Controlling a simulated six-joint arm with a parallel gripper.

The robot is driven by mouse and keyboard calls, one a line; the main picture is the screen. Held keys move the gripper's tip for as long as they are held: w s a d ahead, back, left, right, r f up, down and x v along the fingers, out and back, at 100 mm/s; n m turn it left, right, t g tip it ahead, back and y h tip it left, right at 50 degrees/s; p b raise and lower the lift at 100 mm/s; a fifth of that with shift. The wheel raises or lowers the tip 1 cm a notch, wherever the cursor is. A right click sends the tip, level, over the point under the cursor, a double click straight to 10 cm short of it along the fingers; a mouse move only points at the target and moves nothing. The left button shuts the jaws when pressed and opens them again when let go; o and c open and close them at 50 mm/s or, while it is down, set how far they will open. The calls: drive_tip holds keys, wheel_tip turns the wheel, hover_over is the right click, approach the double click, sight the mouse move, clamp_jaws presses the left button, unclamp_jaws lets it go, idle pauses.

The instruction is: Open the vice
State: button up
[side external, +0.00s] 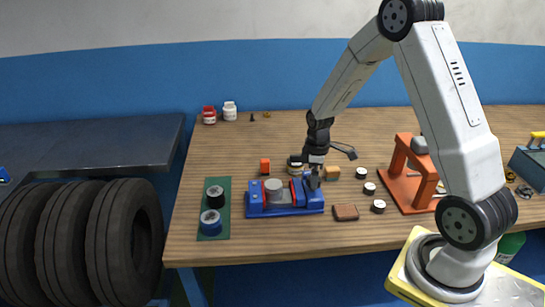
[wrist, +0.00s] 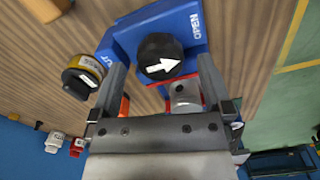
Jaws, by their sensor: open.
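The blue vice (side external: 258,208) stands near the table's front edge, with red jaw faces and a grey metal cylinder (side external: 273,188) between them. The cylinder also shows in the wrist view (wrist: 186,97). In the wrist view, the vice's round black knob (wrist: 158,48) has a white arrow pointing right, and the word OPEN (wrist: 195,27) is printed to its right. My gripper (side external: 312,178) is lowered over the vice's right end. Its fingers are open, one on each side of the knob. I cannot tell whether they touch it.
A green mat (side external: 227,225) with two cylinders lies left of the vice. A brown block (side external: 345,212) lies to its right. An orange press frame (side external: 410,190) stands farther right.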

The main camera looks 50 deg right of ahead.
drive_tip(key=shift+r, duration=3.4)
drive_tip(key=s+a+m+t, duration=0.1)
drive_tip(key=s+a+m, duration=0.2)
drive_tip(key=s+a, duration=0.2)
drive_tip(key=s+a+r+m+t, duration=0.1)
drive_tip(key=s+a+m, duration=0.2)
drive_tip(key=a, duration=0.8)
drive_tip(key=shift+s+a+r+t, duration=0.3)
drive_tip(key=shift+s, duration=0.55)
